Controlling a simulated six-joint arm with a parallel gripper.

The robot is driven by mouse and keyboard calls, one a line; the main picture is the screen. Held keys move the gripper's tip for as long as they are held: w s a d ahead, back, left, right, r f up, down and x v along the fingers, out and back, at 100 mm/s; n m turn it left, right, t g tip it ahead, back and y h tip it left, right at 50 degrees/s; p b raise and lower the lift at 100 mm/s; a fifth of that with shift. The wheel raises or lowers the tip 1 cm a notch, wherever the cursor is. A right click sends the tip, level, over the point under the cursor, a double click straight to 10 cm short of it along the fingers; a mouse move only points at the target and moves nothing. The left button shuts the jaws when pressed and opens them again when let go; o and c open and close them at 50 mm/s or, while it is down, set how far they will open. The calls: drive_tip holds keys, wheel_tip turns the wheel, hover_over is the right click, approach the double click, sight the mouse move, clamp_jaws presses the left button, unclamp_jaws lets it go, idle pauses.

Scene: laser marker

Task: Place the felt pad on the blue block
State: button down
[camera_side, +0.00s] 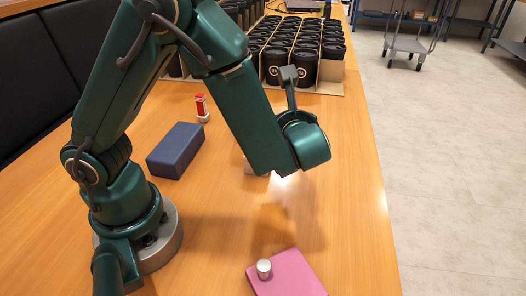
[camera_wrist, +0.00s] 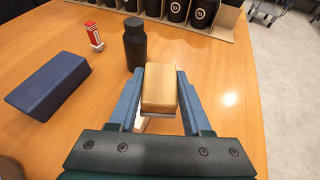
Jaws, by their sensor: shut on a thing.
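The blue block (camera_side: 175,151) lies flat on the table left of my forearm in the side view. In the wrist view the blue block (camera_wrist: 48,86) is at the left, apart from my gripper. My gripper (camera_wrist: 158,88) is shut on a tan block with a pale underside, which I take to be the felt pad (camera_wrist: 160,84). The felt pad sits between both fingers. In the side view my forearm hides most of my gripper and what it holds.
A black bottle (camera_wrist: 135,45) stands just beyond the held pad. A red-and-white marker (camera_side: 202,108) stands behind the blue block. A pink pad (camera_side: 290,274) with a silver cylinder (camera_side: 264,268) lies near the front. Several black canisters (camera_side: 305,65) fill a carton at the back.

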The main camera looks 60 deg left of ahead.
drive_tip(key=s+a+r+n+g+y, duration=0.1)
drive_tip(key=s+a+n+g, duration=0.65)
drive_tip(key=a, duration=0.25)
drive_tip(key=n+g+h, duration=0.3)
drive_tip(key=n+g, duration=0.4)
drive_tip(key=g, duration=0.1)
hover_over(176, 140)
drive_tip(key=shift+f, duration=0.3)
drive_tip(key=shift+h, duration=0.3)
drive_tip(key=shift+f, duration=3.65)
drive_tip(key=shift+f, duration=0.1)
drive_tip(key=shift+c, duration=1.7)
unclamp_jaws()
